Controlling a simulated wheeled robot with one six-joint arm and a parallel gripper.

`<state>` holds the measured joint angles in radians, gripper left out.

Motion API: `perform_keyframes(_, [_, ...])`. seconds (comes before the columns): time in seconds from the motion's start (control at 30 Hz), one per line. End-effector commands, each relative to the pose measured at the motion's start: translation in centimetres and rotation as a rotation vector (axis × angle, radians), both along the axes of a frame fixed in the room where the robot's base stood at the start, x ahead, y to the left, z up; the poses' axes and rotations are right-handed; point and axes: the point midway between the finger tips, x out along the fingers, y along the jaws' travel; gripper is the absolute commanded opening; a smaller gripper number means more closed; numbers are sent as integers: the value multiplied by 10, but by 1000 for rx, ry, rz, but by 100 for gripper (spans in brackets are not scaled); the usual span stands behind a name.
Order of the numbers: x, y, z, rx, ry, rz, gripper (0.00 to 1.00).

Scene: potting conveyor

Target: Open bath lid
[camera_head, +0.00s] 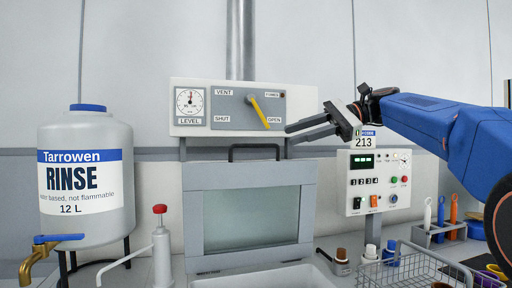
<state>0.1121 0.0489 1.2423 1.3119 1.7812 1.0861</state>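The bath lid (193,225) is a grey framed panel with a pale greenish window. It stands upright, tilted slightly back, behind a white basin (262,277). Its black bar handle (255,147) is on the top edge. My gripper (288,134) is above and right of the lid, near the handle's right end in the picture. Its two dark fingers point left and look apart, with nothing between them. I see no contact with the handle, but the depth between them is hard to judge.
A panel (205,92) with a gauge and yellow lever (259,111) hangs above the lid. A control box (369,182) stands right. A rinse tank (85,180) and a red-topped pump bottle (161,250) stand left. A wire basket (420,265) is front right.

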Motion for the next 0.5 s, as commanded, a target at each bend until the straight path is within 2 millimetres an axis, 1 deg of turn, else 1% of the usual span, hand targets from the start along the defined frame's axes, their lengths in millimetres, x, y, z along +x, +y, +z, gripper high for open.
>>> perform_keyframes(0.03, [-2, 9, -3, 0, 1, 4, 28])
perform_keyframes(0.1, [-2, 21, -6, 1, 1, 3, 28])
perform_keyframes(0.5, [-3, 82, -25, 0, 1, 3, 28])
